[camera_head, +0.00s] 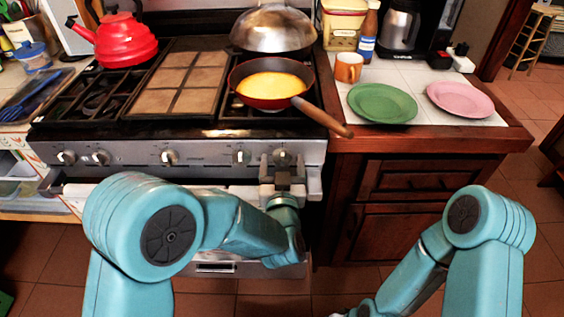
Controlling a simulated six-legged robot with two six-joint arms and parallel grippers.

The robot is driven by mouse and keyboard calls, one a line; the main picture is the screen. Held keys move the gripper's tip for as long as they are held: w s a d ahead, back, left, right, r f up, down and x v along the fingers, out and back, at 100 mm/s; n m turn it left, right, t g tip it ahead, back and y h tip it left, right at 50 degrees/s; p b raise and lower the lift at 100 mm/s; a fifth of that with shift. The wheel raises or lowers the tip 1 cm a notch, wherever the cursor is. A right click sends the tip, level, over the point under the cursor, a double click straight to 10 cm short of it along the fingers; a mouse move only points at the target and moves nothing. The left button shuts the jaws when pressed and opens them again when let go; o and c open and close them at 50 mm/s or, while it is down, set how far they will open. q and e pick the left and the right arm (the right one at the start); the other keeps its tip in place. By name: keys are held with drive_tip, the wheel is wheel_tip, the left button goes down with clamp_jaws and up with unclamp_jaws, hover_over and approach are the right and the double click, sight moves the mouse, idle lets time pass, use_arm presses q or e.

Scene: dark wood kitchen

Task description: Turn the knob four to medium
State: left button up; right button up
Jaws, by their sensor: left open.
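The stove's front panel (205,151) carries a row of several pale round knobs. From left to right they are the first knob (66,157), the second (101,157), the third (169,157), the fourth (240,157) and the rightmost (282,157). My left gripper (282,170) is open in front of the rightmost knob, a finger on each side and partly covering it. I cannot tell whether it touches the knob. The fourth knob is just left of that gripper. My right arm (440,255) hangs low at the right, and its fingers are not visible.
A pan (240,88) with yellow food sits on the right burner, its wooden handle (322,117) jutting over the counter edge. A red kettle (122,45) stands at the back left. A towel rail (110,188) runs below the knobs. Green (382,103) and pink (460,98) plates lie right.

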use_arm(q)
drive_tip(key=shift+c, duration=0.2)
drive_tip(key=c, duration=1)
drive_tip(key=shift+f+n+b, duration=0.2)
drive_tip(key=shift+n+b, duration=0.2)
drive_tip(key=shift+b, duration=0.4)
drive_tip(key=n+b, duration=1.2)
drive_tip(key=b, duration=0.4)
drive_tip(key=n+b, duration=0.3)
drive_tip(key=n, duration=0.1)
drive_tip(key=shift+a+r+b, duration=0.1)
drive_tip(key=shift+b, duration=0.25)
drive_tip(key=shift+r+n+b, duration=0.1)
drive_tip(key=shift+n+b, duration=0.25)
drive_tip(key=shift+n, duration=0.25)
use_arm(e)
wheel_tip(320, 180, down, 21)
drive_tip(key=w+d, duration=0.1)
drive_tip(key=shift+w+d+f+m+t, duration=0.2)
drive_tip(key=shift+w+d+m+t, duration=0.1)
drive_tip(key=shift+w+t, duration=0.1)
